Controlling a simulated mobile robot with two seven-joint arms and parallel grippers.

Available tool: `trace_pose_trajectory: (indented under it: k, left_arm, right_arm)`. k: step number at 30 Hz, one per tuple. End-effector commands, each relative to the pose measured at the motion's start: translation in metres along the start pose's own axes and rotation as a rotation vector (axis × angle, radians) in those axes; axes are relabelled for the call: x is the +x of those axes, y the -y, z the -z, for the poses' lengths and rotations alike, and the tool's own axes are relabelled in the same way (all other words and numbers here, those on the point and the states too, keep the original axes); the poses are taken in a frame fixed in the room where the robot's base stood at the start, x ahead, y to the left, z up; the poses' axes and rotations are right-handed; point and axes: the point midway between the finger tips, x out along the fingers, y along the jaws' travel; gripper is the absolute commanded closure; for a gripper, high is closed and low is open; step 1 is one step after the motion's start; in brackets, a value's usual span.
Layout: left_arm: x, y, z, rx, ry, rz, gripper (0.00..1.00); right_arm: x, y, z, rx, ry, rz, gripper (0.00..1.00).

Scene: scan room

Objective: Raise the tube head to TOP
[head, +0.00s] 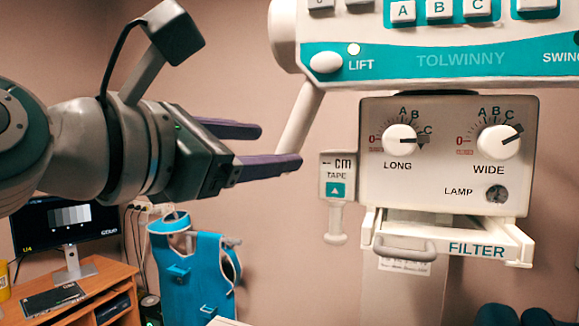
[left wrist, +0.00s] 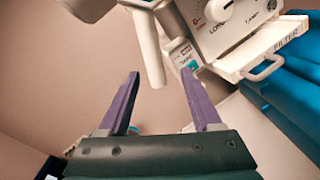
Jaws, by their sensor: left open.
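The tube head's white and teal panel (head: 400,65), marked TOLWINNY, fills the upper right of the head view. My left gripper (head: 281,146), with purple fingers, is open and empty, left of the box and below the LIFT button. It appears apart from the panel. No TOP mark shows. My right gripper is out of view.
A TAPE unit with handle (head: 336,190) and a FILTER tray (head: 450,243) jut from the box. A desk with monitor (head: 65,238) and a blue apron (head: 190,270) stand at lower left.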

Motion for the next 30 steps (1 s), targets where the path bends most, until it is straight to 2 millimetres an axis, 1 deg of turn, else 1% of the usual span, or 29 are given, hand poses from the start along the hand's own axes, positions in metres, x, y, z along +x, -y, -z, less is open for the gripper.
trace_pose_trajectory:
  k: [1,3,6,8,15,21,25,30]
  left_arm:
    - [0.003,-0.003,-0.005,-0.048,0.025,-0.01,0.34]
    - [0.006,-0.006,-0.011,-0.093,0.043,-0.014,0.34]
    - [0.012,-0.008,-0.015,-0.109,0.049,-0.015,0.34]
    - [0.018,-0.008,-0.015,-0.108,0.047,-0.015,0.34]
    - [0.055,-0.009,-0.017,-0.104,0.042,-0.014,0.34]
    - [0.083,-0.009,-0.017,-0.103,0.043,-0.015,0.34]
    - [0.095,-0.009,-0.017,-0.103,0.044,-0.016,0.34]
    - [0.102,-0.008,-0.016,-0.102,0.043,-0.016,0.34]
  right_arm:
    - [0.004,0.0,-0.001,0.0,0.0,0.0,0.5]
    - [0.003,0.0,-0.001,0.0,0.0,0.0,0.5]
    - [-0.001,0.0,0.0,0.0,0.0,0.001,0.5]
    - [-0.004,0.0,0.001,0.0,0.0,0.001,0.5]
    - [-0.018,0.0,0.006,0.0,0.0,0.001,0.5]
    - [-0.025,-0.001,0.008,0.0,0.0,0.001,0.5]
    - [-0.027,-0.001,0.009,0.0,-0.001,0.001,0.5]
    - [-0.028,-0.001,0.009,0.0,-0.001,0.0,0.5]
